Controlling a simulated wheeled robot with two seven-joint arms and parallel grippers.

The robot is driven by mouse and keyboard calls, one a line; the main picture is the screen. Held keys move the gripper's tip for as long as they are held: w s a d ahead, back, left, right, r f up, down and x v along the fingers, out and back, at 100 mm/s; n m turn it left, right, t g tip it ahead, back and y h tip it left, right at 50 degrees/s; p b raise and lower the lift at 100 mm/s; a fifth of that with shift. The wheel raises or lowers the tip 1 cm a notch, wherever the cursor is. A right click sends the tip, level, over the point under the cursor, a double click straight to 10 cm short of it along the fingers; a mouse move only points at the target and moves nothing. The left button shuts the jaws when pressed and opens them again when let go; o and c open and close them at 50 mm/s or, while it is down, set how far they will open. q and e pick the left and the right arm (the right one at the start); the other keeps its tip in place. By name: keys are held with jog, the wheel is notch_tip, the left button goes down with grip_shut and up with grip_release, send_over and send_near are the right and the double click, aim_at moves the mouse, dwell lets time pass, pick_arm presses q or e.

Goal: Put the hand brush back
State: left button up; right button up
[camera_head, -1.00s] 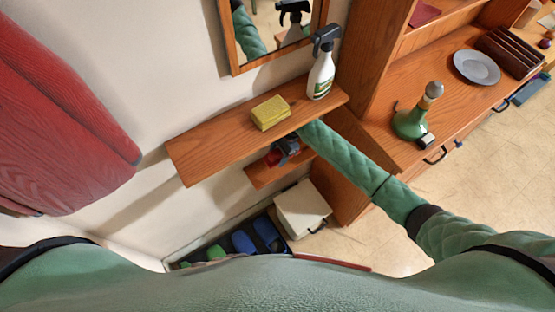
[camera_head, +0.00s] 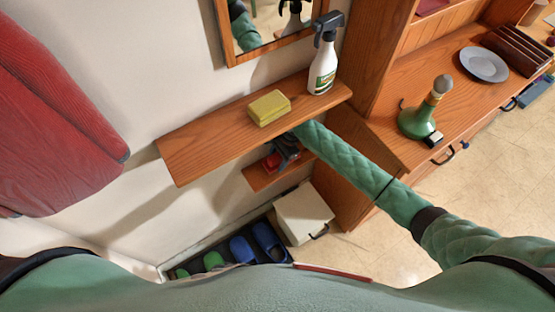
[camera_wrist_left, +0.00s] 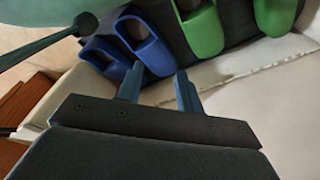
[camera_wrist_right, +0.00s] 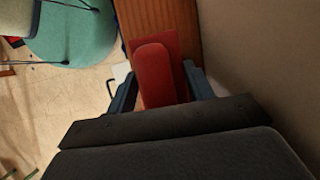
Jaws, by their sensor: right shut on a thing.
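The hand brush, a red rounded piece (camera_wrist_right: 155,76), lies between the fingers of my right gripper (camera_wrist_right: 160,88) in the right wrist view. The gripper is shut on it. In the head view my right gripper (camera_head: 284,152) is under the upper wooden shelf, at the small lower shelf (camera_head: 257,180). A bit of red (camera_head: 271,161) shows there; the arm and upper shelf hide most of the rest. I cannot tell whether the brush touches the lower shelf. My left gripper (camera_wrist_left: 158,86) is open and empty above the slippers in the left wrist view.
The upper shelf (camera_head: 205,150) holds a yellow sponge (camera_head: 269,107) and a spray bottle (camera_head: 322,75). Below are blue and green slippers (camera_head: 242,249) and a white box (camera_head: 302,213). A wooden cabinet (camera_head: 375,110) stands right of my right arm. A red cloth (camera_head: 55,110) hangs left.

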jog(key=shift+w, duration=0.1)
jog(key=o, duration=0.7)
jog(key=shift+f, duration=0.15)
jog(key=o, duration=0.4)
